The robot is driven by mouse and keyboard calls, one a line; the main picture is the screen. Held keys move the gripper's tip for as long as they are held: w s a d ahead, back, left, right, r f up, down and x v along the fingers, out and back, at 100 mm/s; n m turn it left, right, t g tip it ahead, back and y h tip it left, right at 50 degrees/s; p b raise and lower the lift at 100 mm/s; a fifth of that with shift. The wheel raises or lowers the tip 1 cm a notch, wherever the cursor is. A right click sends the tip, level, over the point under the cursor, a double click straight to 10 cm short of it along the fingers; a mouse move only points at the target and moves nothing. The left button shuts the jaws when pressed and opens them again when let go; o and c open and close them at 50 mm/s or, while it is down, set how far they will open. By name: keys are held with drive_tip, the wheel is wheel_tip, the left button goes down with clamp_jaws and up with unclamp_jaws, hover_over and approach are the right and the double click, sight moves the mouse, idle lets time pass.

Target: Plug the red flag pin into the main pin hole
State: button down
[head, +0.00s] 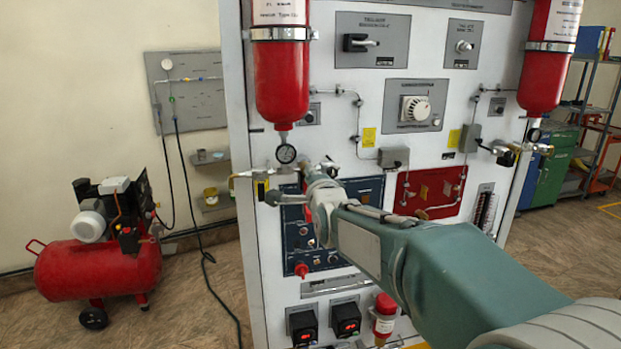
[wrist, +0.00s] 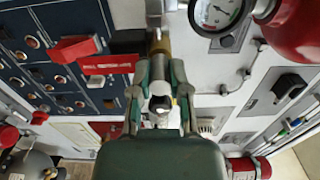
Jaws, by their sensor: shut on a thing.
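My gripper (wrist: 160,66) is shut on the red flag pin in the wrist view. Its red flag with white lettering (wrist: 106,63) extends left from the fingertips. The pin's shaft is mostly hidden between the fingers. A brass fitting (wrist: 158,45) shows just beyond the fingertips; I cannot tell if the pin touches it. In the head view my gripper (head: 318,172) is in front of the white panel, right of the round gauge, and a little red of the flag (head: 307,207) shows below it. I cannot pick out the main pin hole.
A red cylinder (head: 281,80) with a gauge (head: 286,153) hangs up and left of the gripper. A blue panel (head: 298,235) with knobs and a red plug (head: 301,270) lies below. A red panel (head: 430,192) is at right. A red compressor (head: 100,268) stands on the left floor.

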drive_tip(key=shift+w, duration=0.2)
drive_tip(key=c, duration=0.5)
unclamp_jaws()
drive_tip(key=shift+s, duration=0.1)
drive_tip(key=v, duration=1.1)
drive_tip(key=shift+s, duration=0.35)
